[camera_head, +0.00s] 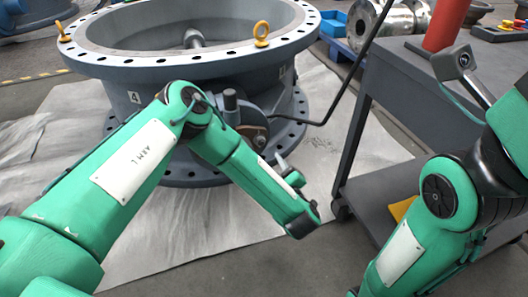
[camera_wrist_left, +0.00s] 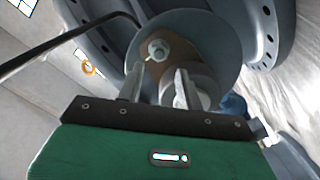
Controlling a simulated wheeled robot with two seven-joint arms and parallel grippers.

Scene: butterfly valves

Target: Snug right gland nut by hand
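The gland area (camera_head: 253,132) is a rounded grey boss on the side of the big valve body, partly hidden by my left forearm in the head view. In the left wrist view it shows as a round grey flange with a brown face (camera_wrist_left: 152,72), a nut on a stud (camera_wrist_left: 157,50) and a thick pale shaft (camera_wrist_left: 203,82). I see only this one nut clearly; a second may be hidden behind a finger. My left gripper (camera_wrist_left: 157,86) is open, its two fingers apart in front of the brown face with the nut beyond the gap. Contact cannot be told. My right gripper is out of view.
The valve body's flange (camera_head: 100,60) carries yellow lifting eyes (camera_head: 261,32). A bent black rod (camera_head: 345,85) rises from the gland area. A dark cart (camera_head: 420,90) stands right, bearing a red cylinder (camera_head: 444,25). White sheeting (camera_head: 110,245) covers the floor.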

